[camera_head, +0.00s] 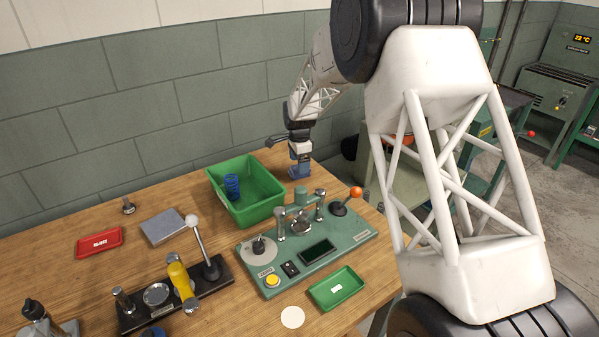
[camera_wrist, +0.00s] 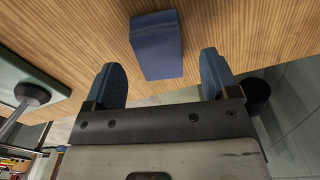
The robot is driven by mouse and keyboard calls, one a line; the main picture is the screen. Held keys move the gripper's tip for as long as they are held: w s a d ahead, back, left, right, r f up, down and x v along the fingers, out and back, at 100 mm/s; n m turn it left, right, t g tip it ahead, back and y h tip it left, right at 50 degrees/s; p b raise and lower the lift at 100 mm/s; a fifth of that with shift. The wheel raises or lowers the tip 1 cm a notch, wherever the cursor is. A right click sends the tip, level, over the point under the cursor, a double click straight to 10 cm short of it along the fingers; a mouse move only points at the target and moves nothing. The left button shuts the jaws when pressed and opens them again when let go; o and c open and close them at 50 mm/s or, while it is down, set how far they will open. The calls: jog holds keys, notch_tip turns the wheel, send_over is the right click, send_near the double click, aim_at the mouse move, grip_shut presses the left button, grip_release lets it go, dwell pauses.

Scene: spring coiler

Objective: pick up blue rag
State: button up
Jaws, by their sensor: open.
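The blue rag (camera_wrist: 157,42) is a folded, block-like blue bundle on the wooden table, near the table's edge, in the wrist view. My gripper (camera_wrist: 161,66) is open, with one dark blue finger on each side of the rag's near end in the picture. Gaps show between the rag and both fingers, and I see no contact. How far the fingertips are above the table is hard to tell. In the head view my gripper (camera_head: 299,160) points down at the table's back right corner, and blue fingers and rag blend together there.
A green bin (camera_head: 266,212) holding a blue coil stands just left of my gripper. A green coiler machine (camera_head: 330,250) with an orange-knobbed lever is in front. A red tray (camera_head: 99,242), grey block (camera_head: 164,227) and lever press (camera_head: 220,272) lie farther left.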

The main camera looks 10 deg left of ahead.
jog(key=shift+f, duration=1.6)
jog(key=shift+c, duration=0.4)
jog(key=c, duration=0.9)
jog(key=shift+c, duration=0.2)
jog(key=shift+r, duration=0.1)
jog(key=shift+r, duration=0.8)
jog(key=shift+s+d+r, duration=0.1)
jog(key=shift+r, duration=0.85)
jog(key=s+d, duration=0.2)
jog(key=s, duration=0.2)
jog(key=s+d+r, duration=0.1)
jog(key=s+d, duration=0.1)
jog(key=s, duration=0.3)
jog(key=s+d, duration=0.2)
jog(key=s, duration=0.3)
jog(key=shift+s+r, duration=0.15)
jog(key=shift+s, duration=0.1)
